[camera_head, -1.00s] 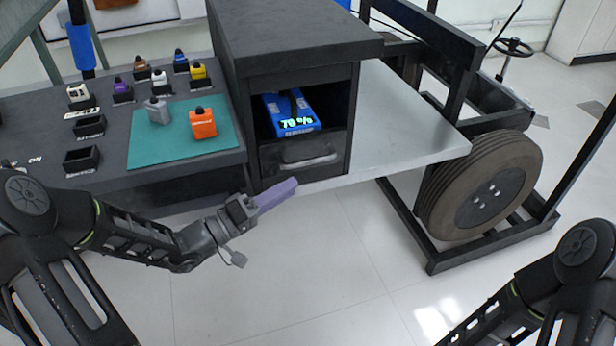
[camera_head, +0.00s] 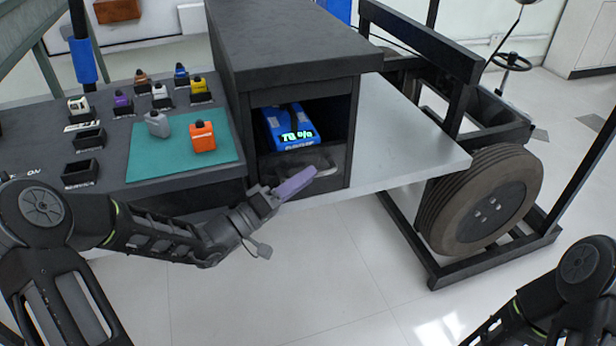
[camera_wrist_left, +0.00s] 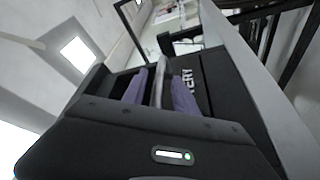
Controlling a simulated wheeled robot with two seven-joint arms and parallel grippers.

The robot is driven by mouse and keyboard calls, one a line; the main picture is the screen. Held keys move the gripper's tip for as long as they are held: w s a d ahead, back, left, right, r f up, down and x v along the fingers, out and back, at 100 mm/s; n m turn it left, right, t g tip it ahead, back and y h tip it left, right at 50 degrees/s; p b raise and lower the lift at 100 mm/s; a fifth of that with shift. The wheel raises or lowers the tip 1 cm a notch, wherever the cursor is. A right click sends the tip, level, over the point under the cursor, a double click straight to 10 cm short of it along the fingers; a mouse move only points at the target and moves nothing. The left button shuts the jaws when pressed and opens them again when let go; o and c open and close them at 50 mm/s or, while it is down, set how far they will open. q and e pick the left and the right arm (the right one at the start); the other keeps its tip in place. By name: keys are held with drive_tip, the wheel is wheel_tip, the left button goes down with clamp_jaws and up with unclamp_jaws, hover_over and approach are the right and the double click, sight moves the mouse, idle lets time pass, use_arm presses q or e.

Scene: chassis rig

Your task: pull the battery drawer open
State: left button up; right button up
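The battery drawer (camera_head: 283,165) sits low in the dark cabinet, its front roughly flush with the opening. The grey bar handle (camera_head: 326,172) is partly hidden by my left gripper (camera_head: 298,184), whose purple fingers are at the drawer front. In the left wrist view the open fingers (camera_wrist_left: 160,88) stand on either side of the handle bar (camera_wrist_left: 158,72), with gaps showing. Part of the drawer's lettering shows beside them. Part of my right arm shows at the lower right; its gripper is out of view.
A bench at left holds a green mat (camera_head: 150,170) with grey and orange bottles, and several small bottles in holders. A pale shelf (camera_head: 410,150) juts out right of the cabinet, near a wheel (camera_head: 482,200) on a black frame. Floor before the cabinet is clear.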

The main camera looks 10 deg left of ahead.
use_arm(q)
drive_tip(key=shift+x, duration=0.85)
drive_tip(key=shift+c, duration=0.5)
clamp_jaws()
idle(0.3)
